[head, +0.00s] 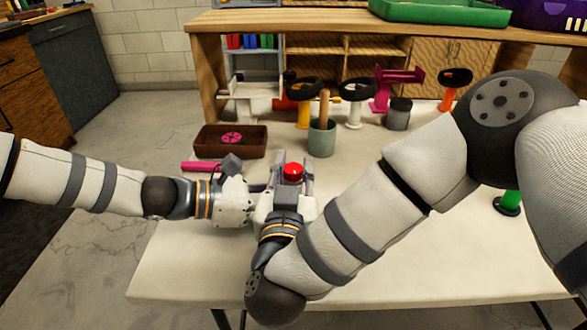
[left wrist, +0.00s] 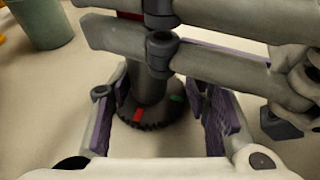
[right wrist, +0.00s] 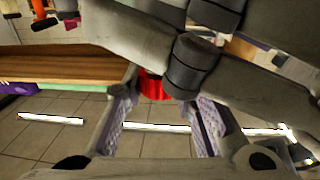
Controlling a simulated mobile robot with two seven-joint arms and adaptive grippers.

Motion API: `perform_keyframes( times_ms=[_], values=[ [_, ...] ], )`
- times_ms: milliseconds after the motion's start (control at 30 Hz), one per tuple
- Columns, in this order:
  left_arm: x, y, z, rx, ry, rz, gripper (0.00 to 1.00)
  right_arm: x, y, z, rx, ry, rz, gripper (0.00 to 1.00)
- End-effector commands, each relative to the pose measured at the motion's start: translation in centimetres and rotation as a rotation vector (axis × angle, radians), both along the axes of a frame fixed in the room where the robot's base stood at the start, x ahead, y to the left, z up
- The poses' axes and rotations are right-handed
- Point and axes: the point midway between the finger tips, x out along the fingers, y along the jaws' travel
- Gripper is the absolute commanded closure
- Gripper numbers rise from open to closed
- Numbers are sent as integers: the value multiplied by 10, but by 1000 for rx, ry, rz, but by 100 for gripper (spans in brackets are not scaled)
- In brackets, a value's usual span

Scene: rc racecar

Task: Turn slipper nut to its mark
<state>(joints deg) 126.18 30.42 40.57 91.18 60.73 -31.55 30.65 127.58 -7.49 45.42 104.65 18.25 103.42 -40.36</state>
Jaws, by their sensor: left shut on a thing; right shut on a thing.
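A red knob (head: 293,171), which I take to be the slipper nut's top, stands between the fingers of my right gripper (head: 292,178). It also shows red between the fingers in the right wrist view (right wrist: 153,87). In the left wrist view a dark upright post (left wrist: 150,88) rises from a dark toothed disc (left wrist: 155,124). A red mark (left wrist: 138,115) and a green mark (left wrist: 177,98) are visible at its base, apart from each other. My left gripper (left wrist: 160,90) is shut on the post, low down. Right gripper fingers cross above and hide part of it.
A brown tray (head: 207,142) with a pink wheel stands behind left. A grey-green cup (head: 321,139) with a wooden handle stands close behind the grippers. Wheels on stands and a pink wing (head: 390,83) line the back. The front tabletop (head: 190,265) is clear.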

Motion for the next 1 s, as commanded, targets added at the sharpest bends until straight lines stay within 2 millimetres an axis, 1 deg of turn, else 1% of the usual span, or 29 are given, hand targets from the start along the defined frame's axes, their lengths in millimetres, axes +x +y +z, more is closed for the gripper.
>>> perform_keyframes(
  times_ms=[200, 633, 667, 700, 733, 1000],
  values=[
    [-2, -1, -1, 1, 2, -5, 81, 0, -1, 0, 1, -1, -50, 100],
    [-2, -1, -1, 1, 1, -4, 81, 0, -1, 1, 2, -1, -57, 100],
    [-2, -1, -1, 1, 1, -4, 81, 0, -1, 1, 2, -1, -57, 68],
    [-2, -1, -1, 1, 1, -4, 81, 0, -1, 0, 1, -1, -57, 59],
    [-2, -1, -1, 1, 1, -4, 81, 0, -1, 0, 1, -1, -57, 53],
    [-1, 0, -1, 2, 1, -2, 81, 0, 0, 0, 1, 0, -56, 53]
  ],
)
